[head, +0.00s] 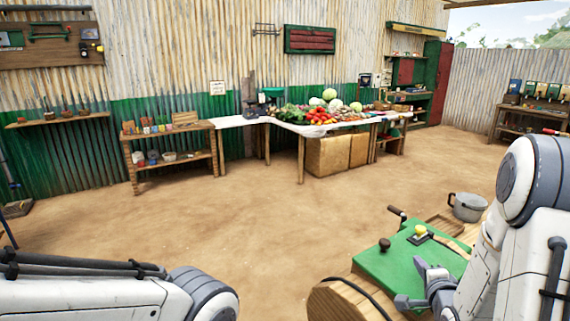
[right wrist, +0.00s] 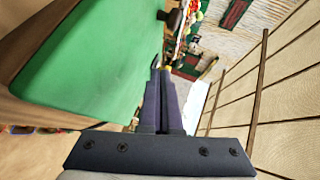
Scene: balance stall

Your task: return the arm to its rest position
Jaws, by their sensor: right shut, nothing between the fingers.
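My right gripper (head: 418,287) is at the lower right of the head view, over or beside the near part of a green-topped board (head: 385,275). In the right wrist view its two dark fingers (right wrist: 161,72) lie side by side, shut, with nothing between them. The green surface (right wrist: 95,60) fills the left of that view, and I cannot tell whether the fingers touch it. My left arm (head: 110,295) crosses the lower left of the head view. Its gripper is out of view.
On the green top are a dark knob (head: 385,244), a yellow piece (head: 421,230) and a handle (head: 397,211). A metal pot (head: 468,206) stands behind it. A long table with vegetables (head: 320,115) stands against the far wall. The dirt floor (head: 230,215) between is clear.

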